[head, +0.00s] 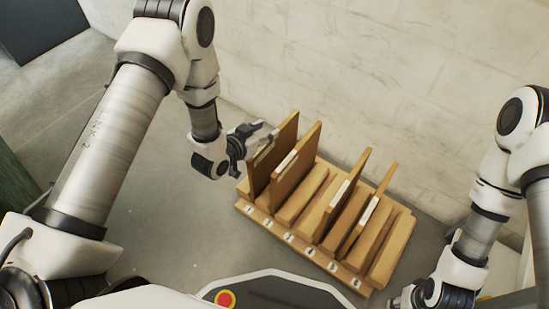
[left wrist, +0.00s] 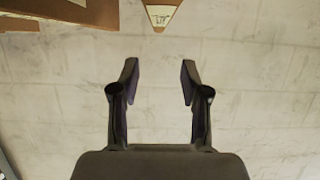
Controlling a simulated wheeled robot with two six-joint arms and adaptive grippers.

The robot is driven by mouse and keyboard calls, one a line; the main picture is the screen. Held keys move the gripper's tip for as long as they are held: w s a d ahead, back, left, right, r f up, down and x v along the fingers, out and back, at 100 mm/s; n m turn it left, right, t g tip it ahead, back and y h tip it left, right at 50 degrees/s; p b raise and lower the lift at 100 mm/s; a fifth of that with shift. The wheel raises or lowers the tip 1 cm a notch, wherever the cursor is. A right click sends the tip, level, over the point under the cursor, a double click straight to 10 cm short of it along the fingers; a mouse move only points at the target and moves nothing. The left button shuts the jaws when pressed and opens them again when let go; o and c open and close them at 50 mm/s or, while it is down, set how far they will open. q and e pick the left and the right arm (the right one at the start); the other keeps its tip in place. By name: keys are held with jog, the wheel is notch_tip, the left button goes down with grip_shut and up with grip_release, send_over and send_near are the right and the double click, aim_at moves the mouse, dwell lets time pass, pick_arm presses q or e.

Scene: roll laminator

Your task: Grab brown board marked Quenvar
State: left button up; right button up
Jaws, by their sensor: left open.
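Several brown boards stand upright in a slotted wooden rack (head: 375,283). They are a far-left board (head: 287,128), a second board (head: 303,155), a third board (head: 352,178) and a far-right board (head: 385,182). White labels show on them, but I cannot read which says Quenvar. My left gripper (head: 268,135) is open beside the upper part of the far-left board; I cannot tell whether it touches it. In the left wrist view the open fingers (left wrist: 159,75) have nothing between them. A brown corner with a white label (left wrist: 162,16) lies beyond them. My right gripper (head: 408,298) is partly cut off at the bottom right.
The rack stands on a grey floor (head: 165,220) near a pale block wall (head: 370,70). Small white number tags line its front edge. Some slots are empty. Floor left of the rack is clear. A red button (head: 225,299) shows at the bottom.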

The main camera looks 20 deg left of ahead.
pick_arm(q)
jog(key=f+b, duration=0.1)
jog(key=f, duration=0.1)
jog(key=w+f+b, duration=0.1)
jog(key=w+d+f+b, duration=0.1)
jog(key=f, duration=0.1)
jog(key=shift+w+f, duration=0.25)
jog(key=shift+f, duration=0.05)
jog(key=shift+w+d+r, duration=0.1)
jog(key=shift+w, duration=0.1)
jog(key=shift+r, duration=0.25)
grip_shut()
pick_arm(e)
notch_tip(320, 180, down, 6)
jog(key=shift+r, duration=0.1)
